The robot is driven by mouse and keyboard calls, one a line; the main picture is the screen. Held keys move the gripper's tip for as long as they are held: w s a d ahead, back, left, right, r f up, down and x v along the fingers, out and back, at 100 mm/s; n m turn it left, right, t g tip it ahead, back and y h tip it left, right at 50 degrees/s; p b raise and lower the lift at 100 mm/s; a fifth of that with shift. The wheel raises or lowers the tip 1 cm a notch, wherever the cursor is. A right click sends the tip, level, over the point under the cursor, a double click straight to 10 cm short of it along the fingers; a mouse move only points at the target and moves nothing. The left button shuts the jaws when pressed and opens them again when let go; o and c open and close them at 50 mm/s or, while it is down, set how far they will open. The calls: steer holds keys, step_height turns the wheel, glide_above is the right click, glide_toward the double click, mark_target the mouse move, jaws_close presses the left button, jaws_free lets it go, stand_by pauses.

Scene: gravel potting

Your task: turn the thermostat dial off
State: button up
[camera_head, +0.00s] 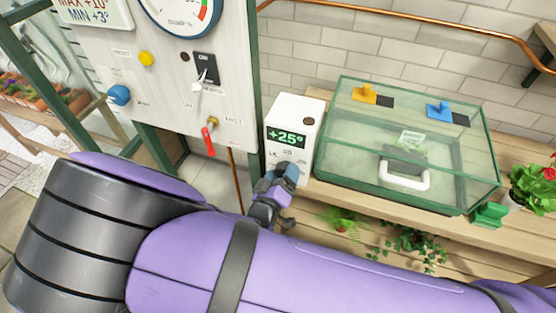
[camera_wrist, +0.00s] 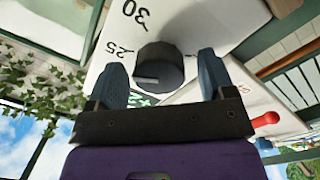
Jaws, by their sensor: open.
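The thermostat is a white box (camera_head: 291,112) on the wooden bench, with a green display reading +25°. Its dark round dial (camera_wrist: 158,66) shows in the wrist view, with the numbers 25 and 30 printed beside it. A pale mark on the dial faces the lower left of that view. My gripper (camera_wrist: 161,63) is open, with one finger on each side of the dial in that view; I cannot tell whether they touch it. In the head view my gripper (camera_head: 276,181) is at the lower front of the box and the dial is hidden.
A glass case with a green frame (camera_head: 336,150) and a white handle stands right of the thermostat. A panel (camera_head: 150,95) with a gauge, knobs, a switch and a red lever (camera_head: 208,140) is at the left. Potted plants (camera_head: 536,185) are at the far right.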

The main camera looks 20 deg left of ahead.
steer(key=shift+w+d, duration=0.1)
steer(key=shift+w, duration=0.45)
steer(key=c, duration=0.9)
